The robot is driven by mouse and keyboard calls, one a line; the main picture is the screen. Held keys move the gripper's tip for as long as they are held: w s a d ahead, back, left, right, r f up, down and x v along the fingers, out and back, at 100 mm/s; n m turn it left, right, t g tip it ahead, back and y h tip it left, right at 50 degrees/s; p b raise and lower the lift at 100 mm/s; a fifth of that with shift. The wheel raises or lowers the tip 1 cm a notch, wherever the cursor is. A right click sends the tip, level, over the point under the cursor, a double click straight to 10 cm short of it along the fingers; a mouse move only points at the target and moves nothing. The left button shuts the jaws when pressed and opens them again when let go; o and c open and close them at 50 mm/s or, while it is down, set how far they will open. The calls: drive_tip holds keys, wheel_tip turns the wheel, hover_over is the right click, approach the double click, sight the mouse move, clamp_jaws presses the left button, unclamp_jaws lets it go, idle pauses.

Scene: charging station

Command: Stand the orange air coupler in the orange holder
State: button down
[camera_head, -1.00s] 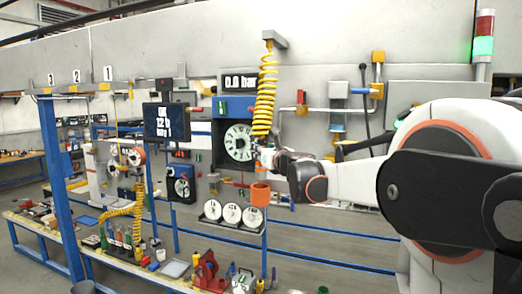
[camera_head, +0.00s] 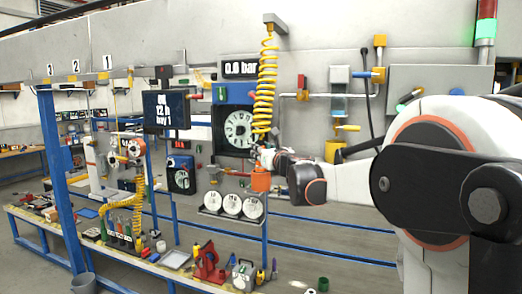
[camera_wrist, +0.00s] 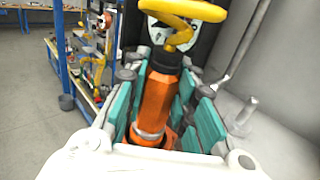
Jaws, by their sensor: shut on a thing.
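The orange air coupler (camera_wrist: 157,95) is upright or slightly tilted between the teal-padded fingers of my gripper (camera_wrist: 155,108), which is shut on it. A yellow coiled hose (camera_head: 264,88) hangs from a bracket and runs down to the coupler's top; it also shows in the wrist view (camera_wrist: 180,35). The orange holder (camera_head: 261,183) is a cup on the bench frame, directly below my gripper (camera_head: 258,160) in the head view. In the wrist view, orange shows around the coupler's lower end (camera_wrist: 172,142), past a silver ring. Whether the tip is inside the holder is hidden.
A large dial (camera_head: 238,130) on a black panel stands just behind my gripper. A yellow-handled valve and pipes (camera_head: 340,110) are on the wall to the right. A blue post (camera_head: 60,180) stands at left.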

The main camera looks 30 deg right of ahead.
drive_tip(key=shift+f+b, duration=0.65)
drive_tip(key=shift+f, duration=0.45)
drive_tip(key=c, duration=1.2)
unclamp_jaws()
drive_tip(key=shift+c, duration=0.2)
drive_tip(key=s, duration=0.7)
drive_tip(key=shift+s+a, duration=0.15)
drive_tip(key=shift+s, duration=0.05)
drive_tip(key=shift+f, duration=0.1)
